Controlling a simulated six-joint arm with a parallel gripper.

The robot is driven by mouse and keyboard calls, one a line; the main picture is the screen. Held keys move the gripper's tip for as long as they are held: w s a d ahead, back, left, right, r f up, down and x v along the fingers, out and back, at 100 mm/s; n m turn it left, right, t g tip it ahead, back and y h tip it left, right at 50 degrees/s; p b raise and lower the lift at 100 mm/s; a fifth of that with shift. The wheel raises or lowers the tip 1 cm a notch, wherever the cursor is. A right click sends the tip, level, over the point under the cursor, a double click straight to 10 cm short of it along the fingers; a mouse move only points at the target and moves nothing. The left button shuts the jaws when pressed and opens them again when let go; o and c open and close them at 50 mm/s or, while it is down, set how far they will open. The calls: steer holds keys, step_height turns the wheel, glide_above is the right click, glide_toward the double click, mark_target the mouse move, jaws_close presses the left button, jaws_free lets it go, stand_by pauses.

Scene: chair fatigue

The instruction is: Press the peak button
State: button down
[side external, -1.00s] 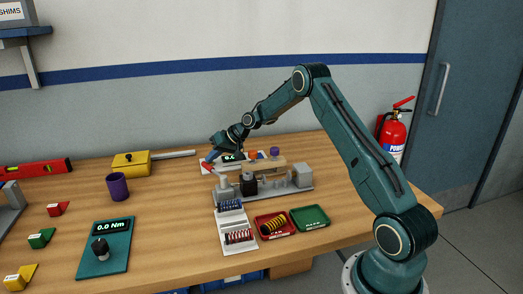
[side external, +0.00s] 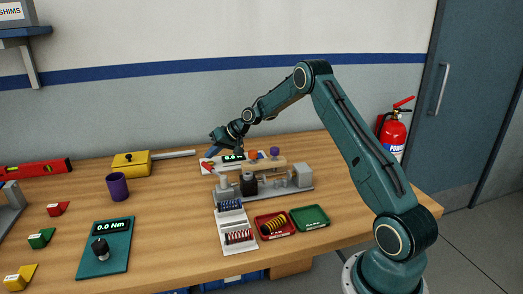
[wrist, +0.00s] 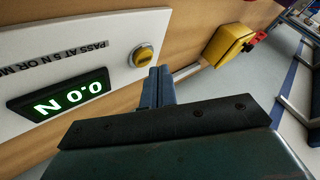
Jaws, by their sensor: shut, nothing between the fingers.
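A white gauge panel (wrist: 115,40) fills the upper left of the wrist view. It carries a dark display (wrist: 62,95) reading 0.0 N and a round yellow button (wrist: 143,57) on a pale base near the panel's edge. Lettering on the button is too small to read surely. My gripper (wrist: 157,72) is shut and empty, its blue fingertips close beside the button in that view; I cannot tell if they touch it. In the side view my gripper (side external: 213,151) hangs over the back of the panel (side external: 206,167), by the lit display (side external: 234,157); the button is not distinguishable there.
A grey fixture (side external: 300,178) with a wooden bar stands in front of the panel. A yellow box (side external: 131,163) with a grey rod lies to the left, near a purple cup (side external: 117,186). Red (side external: 284,230) and green trays (side external: 309,217) sit in front of the fixture.

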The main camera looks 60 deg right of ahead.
mark_target(213, 163)
steer(key=shift+r, duration=2.5)
steer(key=s+a+r+n+g+h, duration=0.2)
steer(key=s+a+r+n, duration=0.1)
steer(key=s+a+r, duration=1.35)
steer(key=s+a+f+n, duration=0.1)
steer(key=s+a, duration=0.2)
steer(key=s, duration=1)
steer(key=s+a+f+g+h, duration=0.1)
steer(key=s+a+f, duration=0.1)
steer(key=s, duration=1.1)
steer(key=shift+s+a+n, duration=0.35)
steer(key=shift+a+n, duration=0.05)
steer(key=shift+a, duration=0.3)
